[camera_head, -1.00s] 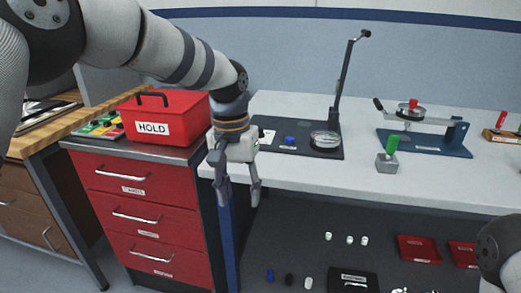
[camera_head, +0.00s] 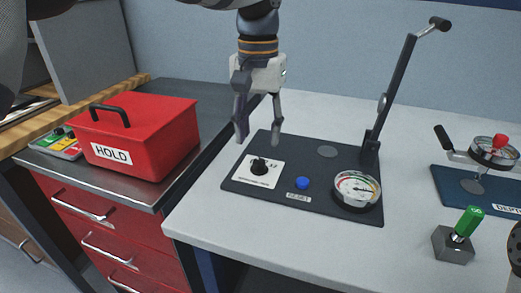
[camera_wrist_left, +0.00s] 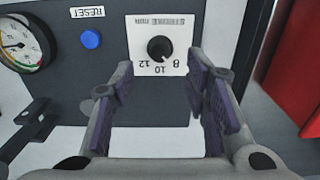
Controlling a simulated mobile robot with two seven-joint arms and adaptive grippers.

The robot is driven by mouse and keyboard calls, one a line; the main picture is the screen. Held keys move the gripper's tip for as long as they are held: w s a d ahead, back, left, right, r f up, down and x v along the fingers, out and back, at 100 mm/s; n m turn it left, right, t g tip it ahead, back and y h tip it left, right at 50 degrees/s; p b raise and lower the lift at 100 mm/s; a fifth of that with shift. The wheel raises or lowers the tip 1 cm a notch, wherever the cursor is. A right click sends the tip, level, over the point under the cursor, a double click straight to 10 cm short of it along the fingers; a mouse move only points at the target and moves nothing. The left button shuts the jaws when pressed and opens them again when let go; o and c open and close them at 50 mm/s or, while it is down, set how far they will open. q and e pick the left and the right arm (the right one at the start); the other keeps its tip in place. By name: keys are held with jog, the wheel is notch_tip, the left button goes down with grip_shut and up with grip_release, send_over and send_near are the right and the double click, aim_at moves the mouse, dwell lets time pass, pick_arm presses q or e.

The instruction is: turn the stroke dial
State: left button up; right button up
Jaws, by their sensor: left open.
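The stroke dial (camera_head: 259,166) is a black knob on a white plate (camera_head: 271,181) at the left end of a dark press base. In the left wrist view the dial (camera_wrist_left: 160,48) shows beyond the fingers, with the label STROKE and the numbers 8, 10 and 12 around it. My left gripper (camera_head: 258,137) is open and empty, above the base's back left corner, fingers pointing down. In the left wrist view its fingers (camera_wrist_left: 165,95) stand apart, and the dial lies between and beyond them, not touched. My right gripper is not in view.
On the dark base (camera_head: 330,207) are a blue reset button (camera_head: 302,183), a gauge (camera_head: 356,190) and a tall lever (camera_head: 395,100). A red HOLD box (camera_head: 150,140) stands left on the drawer cabinet. A green-handled block (camera_head: 455,245) stands at right. The bench front is clear.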

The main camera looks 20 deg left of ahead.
aim_at(259, 161)
pick_arm(q)
notch_tip(259, 161, down, 6)
jog(key=shift+w+f, duration=0.15)
jog(key=shift+f, duration=0.1)
grip_shut()
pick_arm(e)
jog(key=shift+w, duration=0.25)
pick_arm(q)
jog(key=shift+r, duration=0.1)
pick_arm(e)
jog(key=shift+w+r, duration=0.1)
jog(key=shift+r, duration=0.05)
pick_arm(q)
jog(key=m, duration=0.3)
jog(key=shift+m+p, duration=0.4)
jog(key=m, duration=0.4)
jog(key=shift+m, duration=0.4)
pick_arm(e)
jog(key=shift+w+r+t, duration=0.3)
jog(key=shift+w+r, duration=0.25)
pick_arm(q)
grip_release()
